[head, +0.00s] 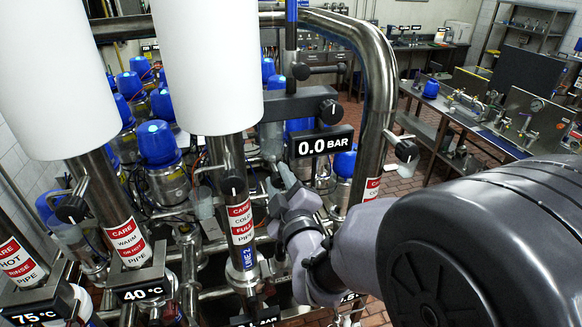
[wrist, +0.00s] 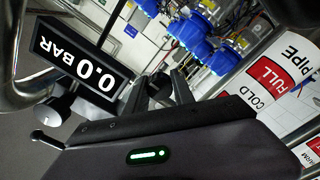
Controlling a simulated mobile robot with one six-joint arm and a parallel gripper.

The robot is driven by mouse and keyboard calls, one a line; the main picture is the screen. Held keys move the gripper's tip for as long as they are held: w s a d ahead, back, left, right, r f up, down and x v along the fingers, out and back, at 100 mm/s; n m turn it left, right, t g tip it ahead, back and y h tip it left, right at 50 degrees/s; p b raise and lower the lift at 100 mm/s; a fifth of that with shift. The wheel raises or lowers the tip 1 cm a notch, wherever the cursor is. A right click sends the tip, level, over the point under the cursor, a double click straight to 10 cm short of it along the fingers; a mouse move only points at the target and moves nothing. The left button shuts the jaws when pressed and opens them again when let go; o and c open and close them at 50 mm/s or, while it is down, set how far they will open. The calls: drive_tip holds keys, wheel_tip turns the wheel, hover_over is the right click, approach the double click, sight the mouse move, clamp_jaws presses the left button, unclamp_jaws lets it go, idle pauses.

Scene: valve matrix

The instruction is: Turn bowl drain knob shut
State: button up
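My gripper (head: 281,176) is in the middle of the head view, just below the 0.0 BAR display and right of the cold pipe. In the wrist view, its two dark fingers (wrist: 163,90) stand apart, with dark shapes behind the gap. No knob carries a readable bowl drain label, so I cannot tell which one it is. A black knob (head: 330,109) sits above the 0.0 BAR display. Another dark knob (head: 407,151) with a pale end is at the right. A knob (wrist: 52,112) with a pale base shows beside the display in the wrist view, clear of the fingers.
The 0.0 BAR display (head: 324,144) and the thick steel pipe (head: 374,100) are close to my gripper. The cold pipe (head: 240,215) stands at its left. Blue-capped valves (head: 158,145) crowd behind. A steel bench (head: 480,125) is farther right.

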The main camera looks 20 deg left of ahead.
clamp_jaws()
drive_tip(key=shift+f+b, duration=0.1)
drive_tip(key=shift+b, duration=0.45)
drive_tip(key=m+b, duration=0.1)
drive_tip(key=b, duration=0.2)
drive_tip(key=m+b, duration=0.1)
drive_tip(key=b, duration=0.2)
drive_tip(key=shift+f+m, duration=0.35)
drive_tip(key=shift+m, duration=0.05)
drive_tip(key=m+b, duration=0.6)
drive_tip(key=b, duration=0.7)
drive_tip(key=m+b, duration=0.4)
drive_tip(key=b, duration=0.2)
drive_tip(key=shift+r+m+b, duration=0.15)
drive_tip(key=shift+m+b, duration=0.2)
drive_tip(key=shift+m, duration=0.05)
drive_tip(key=shift+r+m+b, duration=0.15)
drive_tip(key=shift+m+b, duration=0.7)
drive_tip(key=shift+m, duration=0.25)
drive_tip(key=shift+r+m+b, duration=0.15)
drive_tip(key=shift+m+b, duration=0.65)
drive_tip(key=shift+m, duration=0.3)
